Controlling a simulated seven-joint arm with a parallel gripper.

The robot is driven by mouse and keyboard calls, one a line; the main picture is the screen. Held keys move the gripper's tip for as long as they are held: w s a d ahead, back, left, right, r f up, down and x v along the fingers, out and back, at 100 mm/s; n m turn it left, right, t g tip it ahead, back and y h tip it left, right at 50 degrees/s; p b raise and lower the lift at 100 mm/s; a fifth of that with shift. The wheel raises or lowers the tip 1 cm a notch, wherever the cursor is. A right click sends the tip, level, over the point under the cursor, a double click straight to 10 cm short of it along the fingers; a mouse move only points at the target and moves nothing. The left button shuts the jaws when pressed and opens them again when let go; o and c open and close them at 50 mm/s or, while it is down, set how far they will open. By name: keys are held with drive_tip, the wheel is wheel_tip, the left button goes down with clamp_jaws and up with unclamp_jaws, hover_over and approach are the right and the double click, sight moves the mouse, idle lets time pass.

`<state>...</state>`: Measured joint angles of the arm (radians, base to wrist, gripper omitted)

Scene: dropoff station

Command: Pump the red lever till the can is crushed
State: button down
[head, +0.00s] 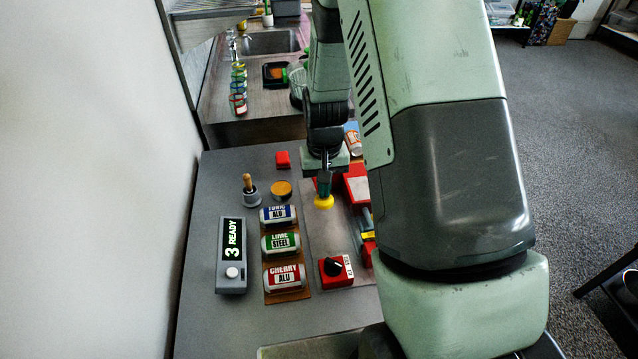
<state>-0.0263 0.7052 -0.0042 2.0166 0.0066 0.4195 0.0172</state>
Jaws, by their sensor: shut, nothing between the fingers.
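My gripper (323,186) points down over the grey plate (318,235), its fingers shut and empty. A yellow round piece (323,202) shows right at its tips; I cannot tell whether they touch. Red machine parts (357,186) are just right of the gripper, mostly hidden behind my arm. I cannot make out which part is the lever, and no can in the crusher is visible. Three cans lie on a brown tray (294,297) left of the plate: a blue ALU can (278,214), a green LIME STEEL can (281,242) and a red CHERRY ALU can (284,275).
A red box with a black knob (333,268) sits at the plate's near end. A grey display (232,250) reads "3 READY". A wall borders the left.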

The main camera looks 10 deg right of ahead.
drive_tip(key=shift+s+f, duration=0.25)
drive_tip(key=shift+f, duration=0.45)
drive_tip(key=shift+s+f, duration=0.2)
drive_tip(key=shift+f, duration=0.45)
drive_tip(key=shift+w+r, duration=0.2)
drive_tip(key=shift+r, duration=0.45)
drive_tip(key=shift+w+r, duration=0.15)
drive_tip(key=shift+r, duration=0.5)
